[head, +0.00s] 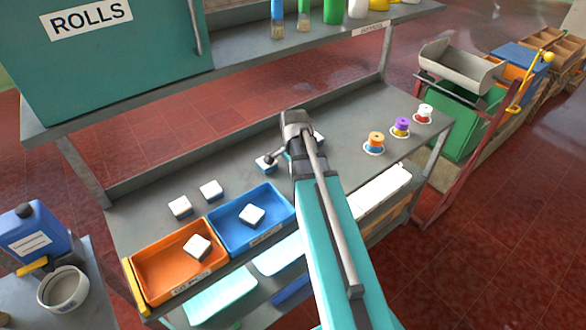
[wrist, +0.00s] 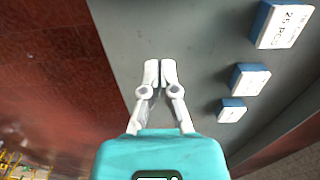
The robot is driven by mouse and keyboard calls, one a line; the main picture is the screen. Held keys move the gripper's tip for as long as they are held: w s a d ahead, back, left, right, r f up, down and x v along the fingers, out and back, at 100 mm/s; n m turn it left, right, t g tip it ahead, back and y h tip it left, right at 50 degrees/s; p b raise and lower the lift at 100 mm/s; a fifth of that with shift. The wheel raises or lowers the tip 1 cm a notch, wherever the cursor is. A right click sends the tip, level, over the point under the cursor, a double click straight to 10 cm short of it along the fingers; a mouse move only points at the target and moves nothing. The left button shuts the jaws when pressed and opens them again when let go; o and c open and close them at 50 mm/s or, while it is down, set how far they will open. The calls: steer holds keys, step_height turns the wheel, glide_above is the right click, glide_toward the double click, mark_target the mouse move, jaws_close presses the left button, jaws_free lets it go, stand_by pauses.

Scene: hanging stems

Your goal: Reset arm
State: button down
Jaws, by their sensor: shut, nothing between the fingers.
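My gripper (wrist: 160,74) is shut and empty in the wrist view, its two pale fingertips together over the grey bench top (wrist: 200,40). In the head view my teal arm reaches over the bench (head: 345,120) and hides most of the gripper. Three blue-and-white blocks, one large (wrist: 283,24), one middle-sized (wrist: 250,79) and one small (wrist: 231,110), lie to the right of the fingers in the wrist view, apart from them.
An orange tray (head: 150,288) and a blue tray (head: 225,240) each hold a white-topped block. Two more blocks (head: 180,207) (head: 211,190) lie behind them. Spools (head: 375,142) stand at the right. A shelf (head: 250,50) with a teal cabinet (head: 120,70) overhangs the back.

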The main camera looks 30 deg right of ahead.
steer(key=shift+a, duration=0.15)
steer(key=s+a+n, duration=0.2)
steer(key=a+n, duration=0.3)
steer(key=s+a+n, duration=0.2)
steer(key=a+n, duration=0.2)
steer(key=a, duration=0.1)
steer(key=s+a+n, duration=0.2)
steer(key=a+n, duration=0.3)
steer(key=a, duration=0.1)
steer(key=shift+f+n+b, duration=0.3)
steer(key=shift+s+a+n, duration=0.3)
steer(key=shift+a+n, duration=0.35)
steer(key=shift+n, duration=0.05)
